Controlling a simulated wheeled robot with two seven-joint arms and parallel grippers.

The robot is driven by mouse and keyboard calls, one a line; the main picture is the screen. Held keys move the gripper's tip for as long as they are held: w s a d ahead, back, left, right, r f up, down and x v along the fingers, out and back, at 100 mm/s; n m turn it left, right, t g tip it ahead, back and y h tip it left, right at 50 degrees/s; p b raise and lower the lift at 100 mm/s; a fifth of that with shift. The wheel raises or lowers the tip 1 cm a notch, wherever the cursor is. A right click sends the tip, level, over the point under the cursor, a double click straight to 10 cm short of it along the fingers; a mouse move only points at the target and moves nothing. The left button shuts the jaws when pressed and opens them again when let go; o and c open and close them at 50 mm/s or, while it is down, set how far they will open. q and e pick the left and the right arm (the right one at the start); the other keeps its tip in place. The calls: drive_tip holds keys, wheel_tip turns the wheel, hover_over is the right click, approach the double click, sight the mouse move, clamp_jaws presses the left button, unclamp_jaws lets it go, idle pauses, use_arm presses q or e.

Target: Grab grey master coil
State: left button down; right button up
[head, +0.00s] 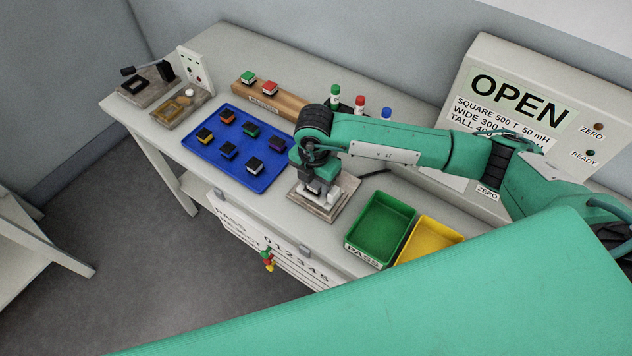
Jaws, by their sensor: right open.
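My right arm reaches in from the right. Its gripper (318,188) points down over a small wooden fixture (334,207) on the table and is open. Light grey and dark parts show at the fingertips, but I cannot tell whether one is the grey master coil or whether the fingers touch it. The wooden rack (284,106) behind the blue tray carries a green-topped coil (248,78) and a red-topped coil (270,88). My forearm hides the rack's right end. My left gripper is not in view.
A blue tray (207,153) holds several dark coils with coloured tops. A green PASS bin (380,225) and a yellow bin (430,238) stand right of the fixture. Coloured markers (359,105) stand behind my arm. A meter (520,105) reads OPEN at the back right.

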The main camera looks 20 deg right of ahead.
drive_tip(key=c, duration=0.8)
drive_tip(key=shift+o, duration=0.2)
drive_tip(key=shift+r, duration=0.2)
